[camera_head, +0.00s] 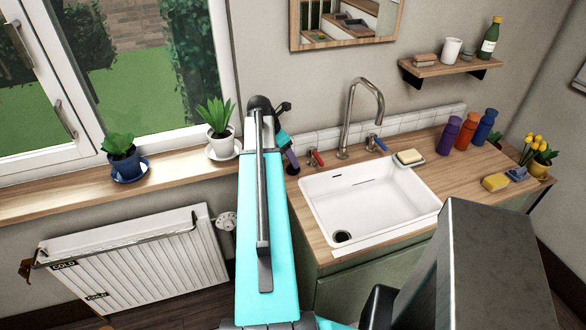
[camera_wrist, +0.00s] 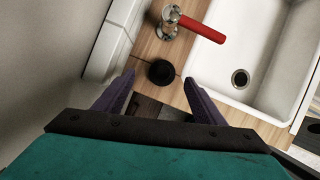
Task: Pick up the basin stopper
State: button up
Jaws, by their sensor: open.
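The basin stopper (camera_wrist: 160,72) is a small round black disc on the wooden counter in the wrist view, beside the basin's edge. My gripper (camera_wrist: 159,79) is open, with its two purple fingers on either side of the stopper in that picture. I cannot tell the height of the fingertips above the counter. In the head view my gripper (camera_head: 289,158) shows only in part behind my arm, at the counter's left end, and the stopper cannot be made out there. The white basin (camera_head: 320,203) is empty, with a dark open drain (camera_head: 341,236).
A red-handled tap valve (camera_wrist: 200,28) stands close to the stopper. A tall curved spout (camera_head: 345,115) and a blue handle (camera_head: 377,143) stand behind the basin. A soap dish (camera_head: 408,161) and several bottles (camera_head: 465,132) are to the right. A potted plant (camera_head: 221,146) is on the windowsill.

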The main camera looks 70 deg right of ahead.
jog(key=shift+s+f, duration=0.1)
jog(key=shift+f, duration=0.1)
dwell(0.3)
jog(key=shift+s+p+x, duration=0.15)
jog(key=shift+p+x, duration=0.35)
jog(key=shift+x, duration=0.2)
jog(key=shift+s+p+x, duration=0.2)
jog(key=shift+p+x, duration=0.3)
jog(key=shift+x, duration=1.25)
jog(key=c, duration=1.1)
